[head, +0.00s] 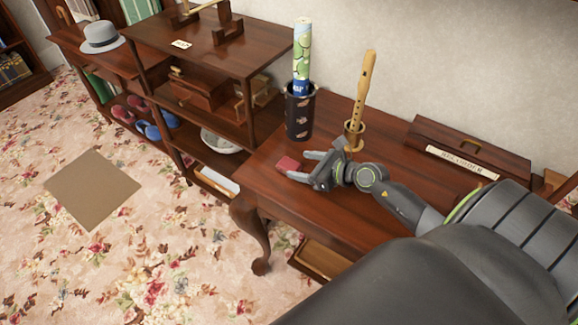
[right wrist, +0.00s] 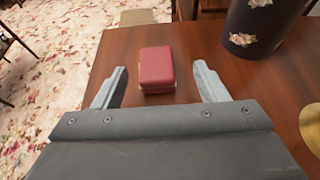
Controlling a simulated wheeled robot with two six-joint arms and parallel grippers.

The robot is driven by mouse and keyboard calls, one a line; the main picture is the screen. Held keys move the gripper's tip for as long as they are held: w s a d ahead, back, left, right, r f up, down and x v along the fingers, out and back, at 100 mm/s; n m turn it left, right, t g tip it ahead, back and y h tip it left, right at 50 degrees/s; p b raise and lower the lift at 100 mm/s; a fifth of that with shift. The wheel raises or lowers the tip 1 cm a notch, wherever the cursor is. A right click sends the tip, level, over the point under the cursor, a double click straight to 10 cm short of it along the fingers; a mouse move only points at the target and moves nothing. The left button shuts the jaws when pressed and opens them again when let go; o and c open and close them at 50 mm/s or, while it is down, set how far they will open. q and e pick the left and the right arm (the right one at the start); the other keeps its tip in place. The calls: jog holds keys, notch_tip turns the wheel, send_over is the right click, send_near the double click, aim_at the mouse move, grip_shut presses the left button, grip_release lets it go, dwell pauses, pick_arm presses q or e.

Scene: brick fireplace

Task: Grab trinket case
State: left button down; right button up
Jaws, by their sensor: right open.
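The trinket case looks to be the small red box (head: 288,164) near the left end of the wooden table in the head view. It also shows in the right wrist view as a red box (right wrist: 156,69), lying flat. My right gripper (head: 299,166) is open just beside it. In the right wrist view its two fingers (right wrist: 160,85) stand apart, one on each side of the box's near end, with gaps on both sides. The fingers do not visibly touch it. My left gripper does not show.
A dark floral holder (head: 299,112) with a rolled poster stands just behind the box. A recorder in a brass stand (head: 354,134) and a recorder case (head: 470,150) are further right on the table (head: 270,196). Shelves (head: 190,40) stand at the left.

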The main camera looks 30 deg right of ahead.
aim_at(290, 165)
jog(key=shift+a+x, duration=0.2)
jog(key=shift+x, duration=2.5)
jog(key=shift+s+f, duration=0.15)
jog(key=shift+s, duration=0.05)
jog(key=c, duration=1.1)
jog(key=shift+o, duration=0.2)
